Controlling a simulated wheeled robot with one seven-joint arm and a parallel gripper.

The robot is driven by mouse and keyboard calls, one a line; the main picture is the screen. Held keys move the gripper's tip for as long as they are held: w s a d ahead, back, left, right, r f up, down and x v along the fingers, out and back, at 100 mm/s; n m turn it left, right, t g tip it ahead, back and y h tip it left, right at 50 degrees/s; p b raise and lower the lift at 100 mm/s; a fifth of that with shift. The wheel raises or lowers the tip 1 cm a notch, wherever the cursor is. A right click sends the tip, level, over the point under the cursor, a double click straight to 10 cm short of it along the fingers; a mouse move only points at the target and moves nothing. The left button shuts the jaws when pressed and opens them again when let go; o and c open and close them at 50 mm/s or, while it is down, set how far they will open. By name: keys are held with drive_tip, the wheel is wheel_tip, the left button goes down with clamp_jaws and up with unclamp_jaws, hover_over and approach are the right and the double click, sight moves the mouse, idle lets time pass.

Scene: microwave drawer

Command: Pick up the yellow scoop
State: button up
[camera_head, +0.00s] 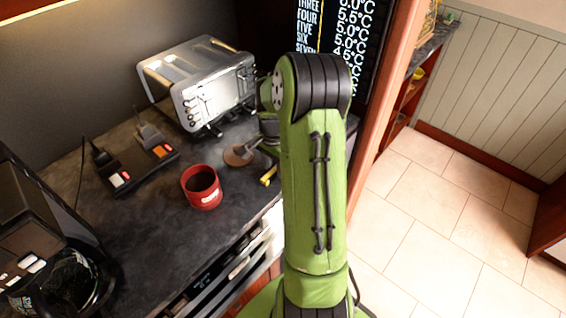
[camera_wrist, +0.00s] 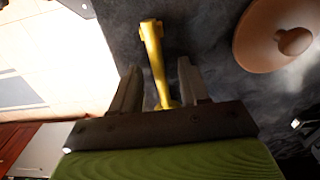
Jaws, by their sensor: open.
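The yellow scoop (camera_wrist: 153,58) lies on the dark countertop in the wrist view, its long handle running between my fingers. In the head view only a small yellow part of the scoop (camera_head: 268,176) shows near the counter edge, with the rest hidden by my arm. My gripper (camera_wrist: 156,85) is open, with one finger on each side of the scoop's lower shaft. I cannot tell whether either finger touches it. In the head view my gripper is mostly hidden behind my green arm.
A brown round lid with a knob (camera_wrist: 292,42) lies right of the scoop; it also shows in the head view (camera_head: 238,155). A red mug (camera_head: 202,188), a power strip (camera_head: 140,166), a toaster (camera_head: 203,82) and a coffee maker (camera_head: 45,250) stand on the counter (camera_head: 165,225).

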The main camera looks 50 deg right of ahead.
drive_tip(key=shift+f, duration=0.2)
idle(0.4)
drive_tip(key=shift+c, duration=0.3)
clamp_jaws()
